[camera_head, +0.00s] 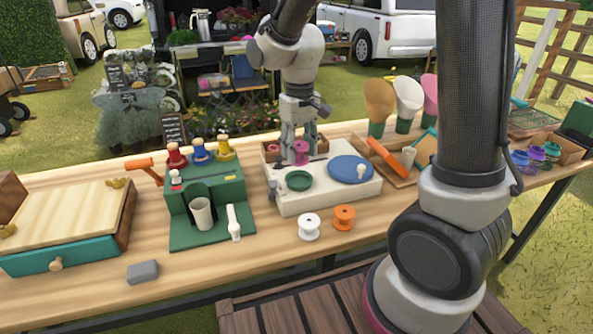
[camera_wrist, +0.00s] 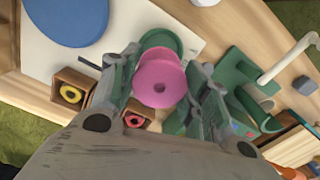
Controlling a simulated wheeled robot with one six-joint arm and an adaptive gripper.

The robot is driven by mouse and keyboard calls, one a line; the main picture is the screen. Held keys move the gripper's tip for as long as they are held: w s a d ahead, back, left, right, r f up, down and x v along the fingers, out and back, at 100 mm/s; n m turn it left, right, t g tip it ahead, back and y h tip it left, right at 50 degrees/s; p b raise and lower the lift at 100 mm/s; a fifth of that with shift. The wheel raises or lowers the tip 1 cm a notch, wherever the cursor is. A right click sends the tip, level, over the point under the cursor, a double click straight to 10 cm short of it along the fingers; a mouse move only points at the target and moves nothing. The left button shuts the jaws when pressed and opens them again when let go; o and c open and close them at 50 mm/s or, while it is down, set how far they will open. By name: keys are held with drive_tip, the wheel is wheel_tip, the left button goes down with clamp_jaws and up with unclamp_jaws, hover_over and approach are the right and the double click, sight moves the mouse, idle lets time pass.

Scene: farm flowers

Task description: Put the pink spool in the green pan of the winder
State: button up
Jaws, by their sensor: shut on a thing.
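The pink spool (camera_head: 301,151) is held between the fingers of my gripper (camera_head: 298,154), above the back part of the winder. In the wrist view the pink spool (camera_wrist: 160,78) sits between both fingertips of my gripper (camera_wrist: 158,80) and covers part of the green pan. The winder (camera_head: 325,200) is a cream base with a round green pan (camera_head: 299,181) at its left and a blue disc (camera_head: 350,168) at its right. The green pan rim also shows in the wrist view (camera_wrist: 165,36). The spool appears apart from the pan.
A white spool (camera_head: 309,226) and an orange spool (camera_head: 344,217) stand in front of the winder. A green machine (camera_head: 205,205) with a cup stands at its left. A wooden tray with an orange-handled tool (camera_head: 387,157) is at its right. Small wooden boxes (camera_wrist: 72,91) hold rings behind it.

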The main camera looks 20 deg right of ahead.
wheel_tip(320, 180, down, 7)
drive_tip(key=shift+r, duration=0.1)
idle(0.4)
drive_tip(key=o, duration=0.9)
